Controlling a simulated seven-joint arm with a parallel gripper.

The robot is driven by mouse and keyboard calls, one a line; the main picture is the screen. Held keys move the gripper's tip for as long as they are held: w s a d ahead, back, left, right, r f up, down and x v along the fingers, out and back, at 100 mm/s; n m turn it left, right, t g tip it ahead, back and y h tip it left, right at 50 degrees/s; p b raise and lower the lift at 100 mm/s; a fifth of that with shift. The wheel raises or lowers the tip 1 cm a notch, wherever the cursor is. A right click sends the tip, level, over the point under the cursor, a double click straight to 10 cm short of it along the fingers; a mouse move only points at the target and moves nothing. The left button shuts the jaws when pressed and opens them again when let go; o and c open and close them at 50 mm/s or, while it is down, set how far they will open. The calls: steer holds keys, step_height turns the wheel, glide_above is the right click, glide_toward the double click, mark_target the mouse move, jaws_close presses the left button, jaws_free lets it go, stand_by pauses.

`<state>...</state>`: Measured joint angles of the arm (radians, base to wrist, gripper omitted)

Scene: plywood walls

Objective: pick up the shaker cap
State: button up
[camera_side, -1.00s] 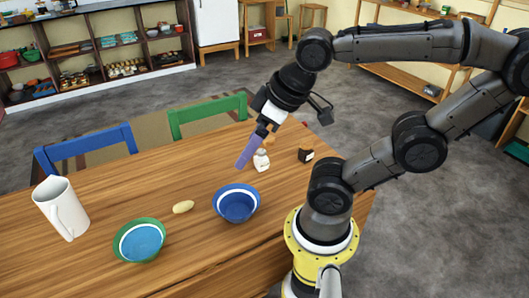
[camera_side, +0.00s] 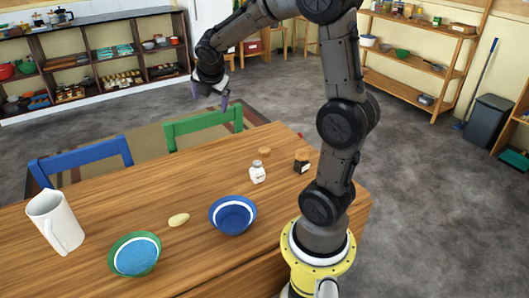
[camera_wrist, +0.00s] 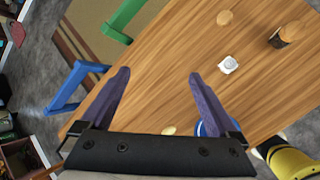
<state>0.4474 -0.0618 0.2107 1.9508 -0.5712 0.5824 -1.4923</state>
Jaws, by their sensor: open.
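The small white shaker (camera_side: 257,174) stands upright on the wooden table, with a grey cap (camera_side: 257,163) on its top. In the wrist view the shaker (camera_wrist: 228,65) is seen from above, to the right of the fingers. My gripper (camera_side: 210,97) is raised high beyond the table's far side, up and left of the shaker in the side view. Its purple fingers are spread in the wrist view (camera_wrist: 159,76), with nothing between them but table behind.
A dark jar (camera_side: 302,163) and a tan disc (camera_side: 264,151) lie near the shaker. A blue bowl (camera_side: 233,215), a green-rimmed bowl (camera_side: 135,255), a pale oval item (camera_side: 179,220) and a white pitcher (camera_side: 55,221) are on the table. Blue (camera_side: 82,160) and green (camera_side: 203,124) chairs line the far edge.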

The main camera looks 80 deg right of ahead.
steer(key=s+d+f+g, duration=0.2)
steer(key=d+f, duration=0.6)
steer(key=d, duration=0.1)
steer(key=g+y, duration=0.1)
steer(key=g, duration=0.2)
glide_toward(264, 149)
steer(key=f, duration=0.2)
steer(key=d+f, duration=0.1)
steer(key=shift+s+f+m, duration=0.25)
steer(key=shift+s+m, duration=0.1)
steer(key=shift+m, duration=0.05)
steer(key=shift+x, duration=2.55)
steer(key=shift+d+r, duration=0.1)
steer(key=shift+d, duration=0.05)
steer(key=c, duration=1.4)
steer(key=shift+r, duration=0.1)
